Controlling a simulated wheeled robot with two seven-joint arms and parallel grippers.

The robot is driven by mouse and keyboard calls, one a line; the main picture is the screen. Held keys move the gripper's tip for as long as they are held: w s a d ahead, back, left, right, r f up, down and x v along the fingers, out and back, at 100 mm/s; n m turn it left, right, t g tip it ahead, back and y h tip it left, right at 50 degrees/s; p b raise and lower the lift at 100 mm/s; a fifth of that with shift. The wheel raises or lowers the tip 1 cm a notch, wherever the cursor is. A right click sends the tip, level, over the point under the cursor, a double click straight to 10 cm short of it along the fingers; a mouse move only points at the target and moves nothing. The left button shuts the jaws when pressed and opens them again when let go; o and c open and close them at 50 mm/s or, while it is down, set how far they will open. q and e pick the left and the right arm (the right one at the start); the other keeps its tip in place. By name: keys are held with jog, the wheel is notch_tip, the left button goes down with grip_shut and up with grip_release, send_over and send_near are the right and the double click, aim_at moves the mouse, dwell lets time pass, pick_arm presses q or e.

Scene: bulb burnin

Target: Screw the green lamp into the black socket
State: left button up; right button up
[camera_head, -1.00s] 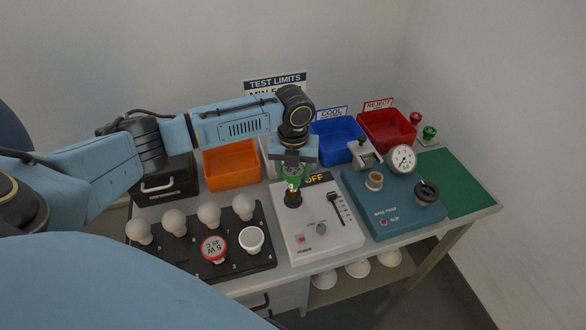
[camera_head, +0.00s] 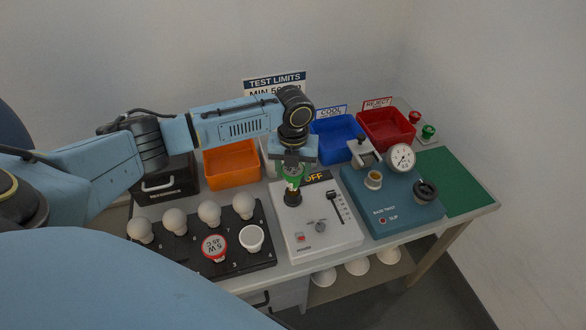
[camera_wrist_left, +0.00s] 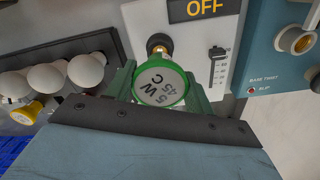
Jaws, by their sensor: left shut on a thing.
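The green lamp (camera_head: 293,172) is held base-down over the black socket (camera_head: 292,198) on the white test box. In the left wrist view the green lamp (camera_wrist_left: 160,82) shows its printed face, and its brass base points at the black socket (camera_wrist_left: 158,42). The base is at or just above the socket mouth; I cannot tell whether it is inside. My left gripper (camera_head: 293,165) is shut on the lamp's green rim, with a finger on each side in the left wrist view (camera_wrist_left: 160,88). My right gripper is not in view.
The white box (camera_head: 340,240) has a slider, a knob and a sign reading OFF. A black tray (camera_head: 262,262) of bulbs lies left. The blue base-twist device (camera_head: 400,222) stands right. Orange (camera_head: 232,180), blue (camera_head: 325,150) and red (camera_head: 375,143) bins stand behind. The green mat (camera_head: 460,185) is clear.

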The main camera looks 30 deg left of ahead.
pick_arm(q)
jog(key=shift+f+b, duration=0.5)
jog(key=shift+f, duration=0.6)
jog(key=o, duration=1.1)
jog(key=shift+c, duration=0.2)
